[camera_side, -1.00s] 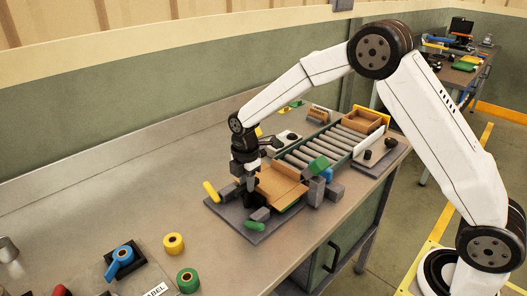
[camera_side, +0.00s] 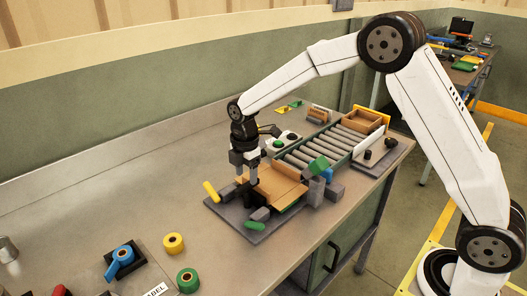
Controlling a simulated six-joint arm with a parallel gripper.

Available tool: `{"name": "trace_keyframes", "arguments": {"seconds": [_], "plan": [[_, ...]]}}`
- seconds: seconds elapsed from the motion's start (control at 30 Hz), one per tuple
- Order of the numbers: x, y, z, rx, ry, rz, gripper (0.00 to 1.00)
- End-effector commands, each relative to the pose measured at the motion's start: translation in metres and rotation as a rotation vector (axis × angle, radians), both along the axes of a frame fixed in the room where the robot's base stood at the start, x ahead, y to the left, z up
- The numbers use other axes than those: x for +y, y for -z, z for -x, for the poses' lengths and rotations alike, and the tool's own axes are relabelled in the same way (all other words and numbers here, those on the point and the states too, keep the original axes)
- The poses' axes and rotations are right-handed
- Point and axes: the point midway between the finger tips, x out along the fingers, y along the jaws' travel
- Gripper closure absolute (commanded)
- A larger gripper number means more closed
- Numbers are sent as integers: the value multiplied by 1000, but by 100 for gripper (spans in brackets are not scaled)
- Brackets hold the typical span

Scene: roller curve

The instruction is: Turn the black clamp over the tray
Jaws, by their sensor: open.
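The tray, a tan open box-like piece (camera_side: 280,186), sits on a grey base plate (camera_side: 221,211) on the bench. A small dark upright piece (camera_side: 248,200) at the tray's left side looks like the black clamp; its exact shape and angle are hard to tell. My gripper (camera_side: 246,182) points down at the tray's left edge, just above this dark piece. Its jaws are open and nothing is seen held between them. Whether a finger touches the clamp cannot be told.
A yellow handle (camera_side: 210,191) and a green handle (camera_side: 254,225) stick out beside the tray. Grey blocks and a green piece (camera_side: 318,165) stand at its right. A roller conveyor (camera_side: 322,147) lies behind. Tape rolls (camera_side: 173,243) lie front left; the bench's left middle is clear.

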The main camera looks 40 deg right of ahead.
Motion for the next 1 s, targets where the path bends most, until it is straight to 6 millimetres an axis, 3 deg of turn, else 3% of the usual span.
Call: {"name": "trace_keyframes", "arguments": {"seconds": [0.2, 0.4, 1.0], "plan": [[0, -30, -1, -3, 0, 0, 38], [0, -45, 0, -1, -1, 0, 38], [0, -47, 0, 0, -1, 0, 38]]}}
